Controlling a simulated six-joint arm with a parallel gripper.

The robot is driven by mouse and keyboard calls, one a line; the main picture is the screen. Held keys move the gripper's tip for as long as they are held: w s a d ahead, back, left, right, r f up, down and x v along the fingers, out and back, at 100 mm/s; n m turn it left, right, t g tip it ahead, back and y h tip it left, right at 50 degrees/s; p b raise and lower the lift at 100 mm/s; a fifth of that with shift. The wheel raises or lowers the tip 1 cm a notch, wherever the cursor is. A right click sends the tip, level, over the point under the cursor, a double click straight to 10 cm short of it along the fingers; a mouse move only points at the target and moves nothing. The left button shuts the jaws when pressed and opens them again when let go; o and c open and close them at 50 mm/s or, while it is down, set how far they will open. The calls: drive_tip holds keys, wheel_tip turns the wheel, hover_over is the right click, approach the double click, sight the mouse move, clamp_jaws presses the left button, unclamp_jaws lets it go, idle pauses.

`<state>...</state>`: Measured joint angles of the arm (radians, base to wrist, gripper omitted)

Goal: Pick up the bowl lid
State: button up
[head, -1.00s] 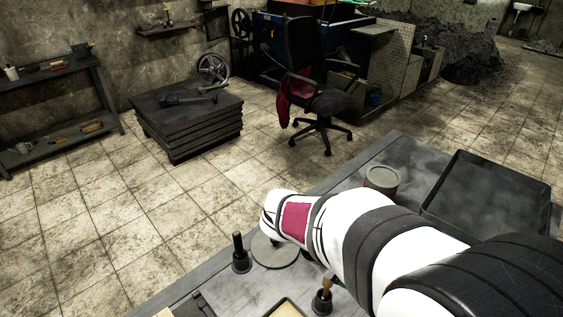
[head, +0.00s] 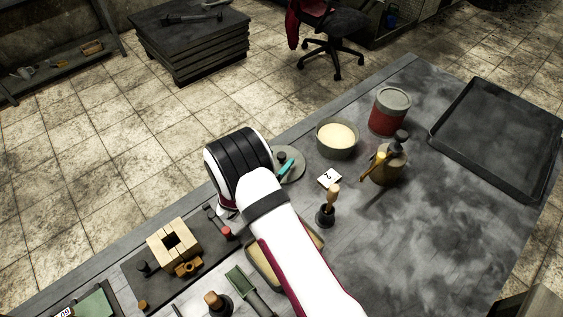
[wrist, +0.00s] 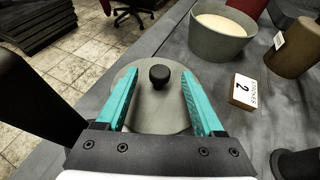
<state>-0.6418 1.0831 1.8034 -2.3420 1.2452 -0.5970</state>
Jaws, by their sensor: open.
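The bowl lid (wrist: 152,113) is a flat grey disc with a round black knob (wrist: 159,75). It lies on the workbench. In the head view the lid (head: 294,168) shows just right of my wrist, partly hidden by my arm. My gripper (wrist: 156,88) is open, with its teal fingers on either side of the knob and apart from it. In the head view one teal finger of my gripper (head: 285,167) shows beside the knob. I cannot tell how high the fingertips are above the lid.
A grey bowl of pale powder (head: 337,137) stands just beyond the lid. A black tray (head: 500,135) lies far right.

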drive_tip(key=x, duration=0.3)
drive_tip(key=shift+r, duration=0.1)
drive_tip(key=shift+s, duration=0.1)
clamp_jaws()
